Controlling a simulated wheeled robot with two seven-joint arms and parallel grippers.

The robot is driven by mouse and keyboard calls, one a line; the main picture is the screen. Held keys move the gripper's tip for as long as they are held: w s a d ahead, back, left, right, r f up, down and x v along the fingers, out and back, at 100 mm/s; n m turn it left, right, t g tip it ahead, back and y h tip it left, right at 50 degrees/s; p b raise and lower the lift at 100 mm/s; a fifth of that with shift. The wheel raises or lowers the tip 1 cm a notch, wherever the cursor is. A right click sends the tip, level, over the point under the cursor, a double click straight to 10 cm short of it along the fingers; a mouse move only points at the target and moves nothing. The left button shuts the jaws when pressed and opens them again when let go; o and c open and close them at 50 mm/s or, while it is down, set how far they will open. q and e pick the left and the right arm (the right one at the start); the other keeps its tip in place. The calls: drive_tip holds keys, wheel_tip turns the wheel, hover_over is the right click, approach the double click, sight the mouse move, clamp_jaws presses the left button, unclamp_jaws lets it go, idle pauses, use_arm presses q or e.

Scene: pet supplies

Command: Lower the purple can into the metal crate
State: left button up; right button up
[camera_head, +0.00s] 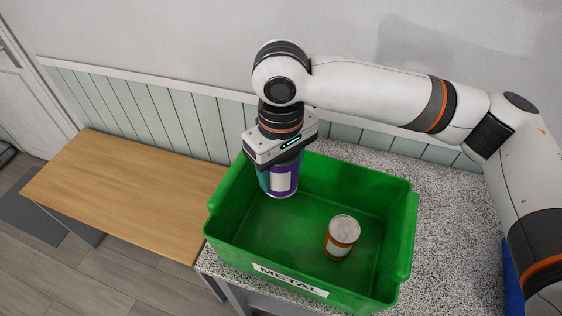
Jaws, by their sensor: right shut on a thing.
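The purple can (283,182) has a pale label and a teal patch. My right gripper (281,158) points down and is shut on its upper part. The can hangs over the back left part of the green metal crate (226,233), which has a "METAL" label on its front wall. The can's lower end shows against the crate's inside; I cannot tell whether it touches the floor. My left gripper is not in view.
An orange-brown can (342,237) with a pale top stands inside the crate, right of centre. The crate sits on a speckled counter (445,204). A bare wooden table (137,190) is at the left. A blue object (512,280) shows at the right edge.

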drive_tip(key=shift+f+b, duration=2.3)
drive_tip(key=shift+f, duration=5.15)
drive_tip(key=shift+f+b, duration=0.7)
drive_tip(key=shift+f, duration=1.8)
drive_tip(key=o, duration=1)
drive_tip(key=shift+o, duration=0.2)
